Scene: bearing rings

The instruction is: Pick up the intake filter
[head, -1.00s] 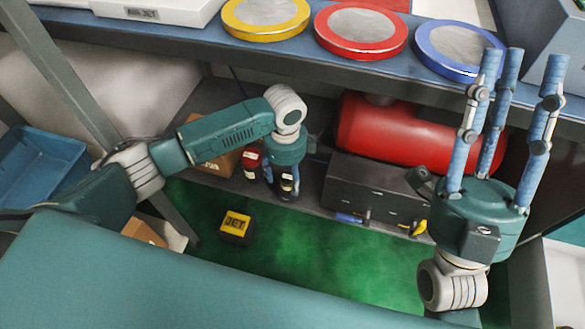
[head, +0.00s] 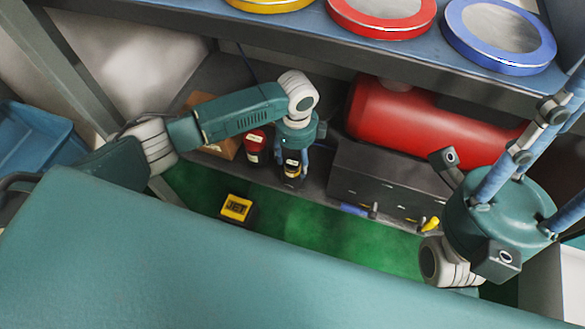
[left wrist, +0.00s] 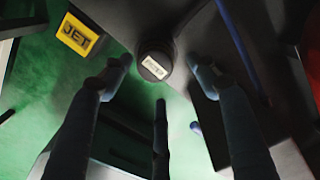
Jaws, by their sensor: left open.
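A small dark cylinder with a pale label (head: 291,171) stands on the lower grey shelf, and I take it to be the intake filter. In the left wrist view the cylinder (left wrist: 154,68) shows end-on between my fingertips. My left gripper (head: 290,158) points down over it, open, with its fingers spread around it. I cannot tell whether any finger touches it. My right gripper (head: 560,125) is raised at the right, with its fingers straight and apart and nothing seen between them. Its fingertips run out of the picture.
A red-topped dark can (head: 255,147) stands close left of the cylinder. A dark box (head: 385,185) and a red tank (head: 420,125) are to the right. A yellow JET box (head: 236,208) sits on the green floor. The upper shelf (head: 300,42) overhangs behind.

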